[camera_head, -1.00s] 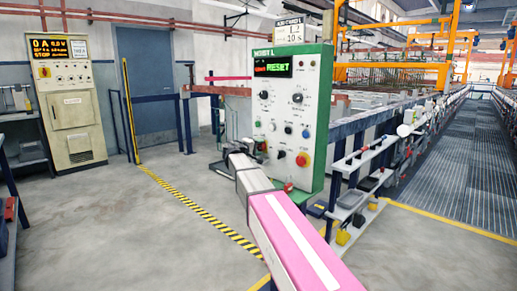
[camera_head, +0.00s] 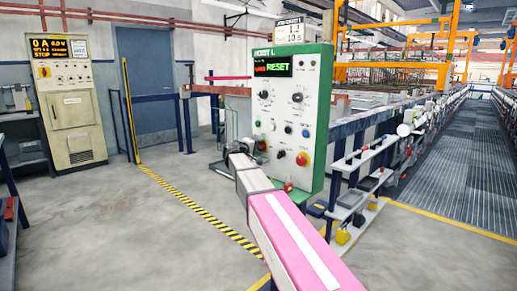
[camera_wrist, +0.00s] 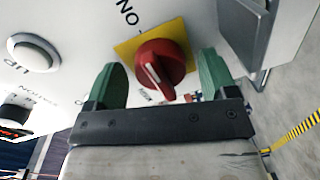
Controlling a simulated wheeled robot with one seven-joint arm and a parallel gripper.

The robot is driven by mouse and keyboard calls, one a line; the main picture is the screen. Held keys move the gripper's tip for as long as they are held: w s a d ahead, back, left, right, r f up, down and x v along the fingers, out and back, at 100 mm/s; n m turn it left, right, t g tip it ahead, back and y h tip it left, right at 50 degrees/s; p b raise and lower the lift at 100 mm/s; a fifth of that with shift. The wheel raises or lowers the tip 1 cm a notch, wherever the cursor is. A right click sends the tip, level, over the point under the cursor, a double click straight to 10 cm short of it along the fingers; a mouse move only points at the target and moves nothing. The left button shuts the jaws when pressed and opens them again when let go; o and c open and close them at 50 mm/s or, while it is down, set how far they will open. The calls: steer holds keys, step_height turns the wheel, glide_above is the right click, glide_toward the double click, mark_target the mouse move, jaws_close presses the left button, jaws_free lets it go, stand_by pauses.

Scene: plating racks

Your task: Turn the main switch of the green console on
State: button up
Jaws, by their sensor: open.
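The green console (camera_head: 326,115) stands in the middle of the head view, with a pale panel of knobs and buttons and a lit display reading RESET. In the wrist view a red rotary switch (camera_wrist: 160,62) sits on a yellow plate (camera_wrist: 125,47), with an upside-down ON label beside it. A white mark on its handle slants. My gripper (camera_wrist: 162,68) is open, its green fingers on either side of the red switch; I cannot tell whether they touch it. In the head view my arm hides part of the console's lower left, and the fingers are not clear.
A white UP button (camera_wrist: 34,54) is left of the switch in the wrist view, and a grey box edge (camera_wrist: 248,35) is close at right. A rack with shelves (camera_head: 358,190) stands right of the console.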

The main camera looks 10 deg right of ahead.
steer(key=f+v, duration=0.1)
steer(key=v, duration=0.9)
steer(key=shift+s+a+r, duration=0.25)
steer(key=shift+a+r, duration=0.1)
steer(key=shift+r, duration=0.15)
